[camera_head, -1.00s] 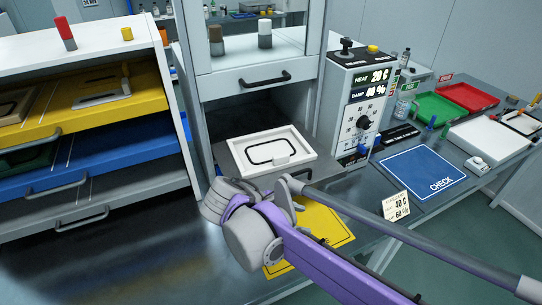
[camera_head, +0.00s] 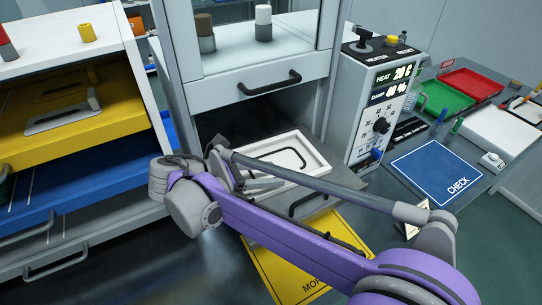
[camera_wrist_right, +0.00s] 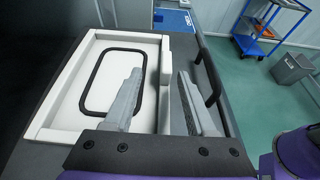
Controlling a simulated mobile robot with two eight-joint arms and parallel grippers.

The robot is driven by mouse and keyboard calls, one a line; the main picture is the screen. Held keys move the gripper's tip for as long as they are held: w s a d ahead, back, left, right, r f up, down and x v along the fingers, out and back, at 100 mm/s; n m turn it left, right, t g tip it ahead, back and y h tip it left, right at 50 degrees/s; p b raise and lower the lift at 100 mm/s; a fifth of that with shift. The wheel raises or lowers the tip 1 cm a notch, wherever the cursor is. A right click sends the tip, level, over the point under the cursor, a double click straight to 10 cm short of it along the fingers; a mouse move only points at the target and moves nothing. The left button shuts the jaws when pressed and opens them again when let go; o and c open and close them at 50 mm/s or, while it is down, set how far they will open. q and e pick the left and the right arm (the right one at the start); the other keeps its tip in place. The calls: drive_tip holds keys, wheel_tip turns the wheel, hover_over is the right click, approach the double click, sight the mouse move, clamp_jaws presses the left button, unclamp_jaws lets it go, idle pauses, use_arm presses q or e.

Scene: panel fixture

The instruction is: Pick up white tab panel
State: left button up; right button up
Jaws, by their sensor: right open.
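The white tab panel (camera_head: 314,150) is a shallow white piece with a raised rim and a black rounded outline. It lies in the open bay under the cabinet drawer and also shows in the wrist view (camera_wrist_right: 112,80). Its white tab (camera_wrist_right: 165,62) stands at the near edge. My right gripper (camera_wrist_right: 161,75) is open over that edge, one finger above the panel and the other outside it. The tab lies between and slightly beyond the fingertips; I cannot tell whether they touch it. In the head view my right arm and gripper (camera_head: 264,183) hide the panel's front. My left gripper is not in view.
A black handle (camera_wrist_right: 208,76) sits close beside the outer finger. The cabinet drawer (camera_head: 262,82) is above the bay. A control box (camera_head: 375,105) stands to its right, and yellow and blue shelves to its left. A blue CHECK mat (camera_head: 435,170) lies clear at right.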

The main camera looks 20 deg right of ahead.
sight(286, 174)
drive_tip(key=d, duration=0.1)
drive_tip(key=s+d, duration=0.1)
drive_tip(key=d+f, duration=0.1)
drive_tip(key=shift+s+d+f, duration=0.1)
drive_tip(key=shift+s+d, duration=0.05)
drive_tip(key=shift+d, duration=0.25)
drive_tip(key=shift+w+d+f, duration=0.25)
drive_tip(key=shift+d, duration=0.25)
drive_tip(key=x, duration=0.3)
drive_tip(key=shift+s+d+r, duration=0.1)
drive_tip(key=shift+d, duration=0.7)
clamp_jaws()
